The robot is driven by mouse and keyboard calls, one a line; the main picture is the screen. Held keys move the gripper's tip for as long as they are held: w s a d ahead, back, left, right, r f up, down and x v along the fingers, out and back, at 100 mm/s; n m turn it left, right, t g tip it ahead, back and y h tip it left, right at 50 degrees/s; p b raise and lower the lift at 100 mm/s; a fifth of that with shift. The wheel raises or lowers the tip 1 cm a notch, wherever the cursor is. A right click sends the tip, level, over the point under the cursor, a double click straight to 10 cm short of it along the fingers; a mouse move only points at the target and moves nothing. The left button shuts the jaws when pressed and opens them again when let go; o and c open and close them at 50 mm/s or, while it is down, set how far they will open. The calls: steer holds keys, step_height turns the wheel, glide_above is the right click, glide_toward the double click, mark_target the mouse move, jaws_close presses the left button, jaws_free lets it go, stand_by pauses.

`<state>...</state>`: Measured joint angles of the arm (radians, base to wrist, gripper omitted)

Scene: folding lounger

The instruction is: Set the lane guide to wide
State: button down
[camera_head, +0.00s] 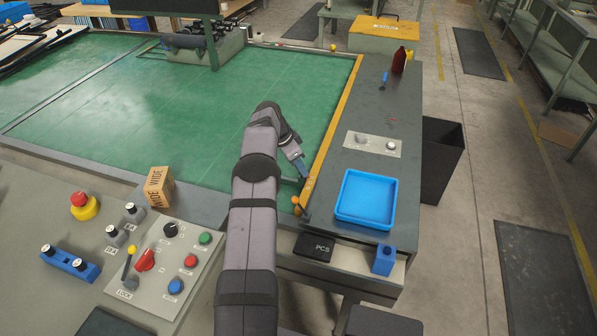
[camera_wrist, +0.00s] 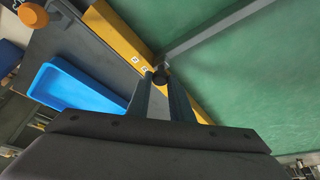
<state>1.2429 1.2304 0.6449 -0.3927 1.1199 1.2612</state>
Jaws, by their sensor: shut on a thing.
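The lane guide is a long yellow rail (camera_head: 338,110) along the right edge of the green belt (camera_head: 200,105). It also crosses the wrist view (camera_wrist: 122,37), with small white marks beside the fingers. My gripper (camera_head: 303,177) reaches down at the rail's near end. In the wrist view my gripper (camera_wrist: 161,80) has its two fingers close together at a round black knob (camera_wrist: 160,75) on the guide, and it is shut on that knob. A block (camera_head: 159,187) marked "WIDE" stands on the left console's edge. An orange knob (camera_wrist: 33,14) is near the rail's end.
A blue tray (camera_head: 366,222) lies on the grey side table right of the rail, with a small switch plate (camera_head: 373,144) behind it. A red bottle (camera_head: 399,61) stands farther back. The left console carries several buttons and levers. The belt is mostly clear.

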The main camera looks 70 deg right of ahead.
steer(key=shift+d+r, duration=0.2)
steer(key=c, duration=1.6)
jaws_free()
steer(key=shift+d+f, duration=0.1)
steer(key=shift+b+v, duration=1)
steer(key=shift+v, duration=2.65)
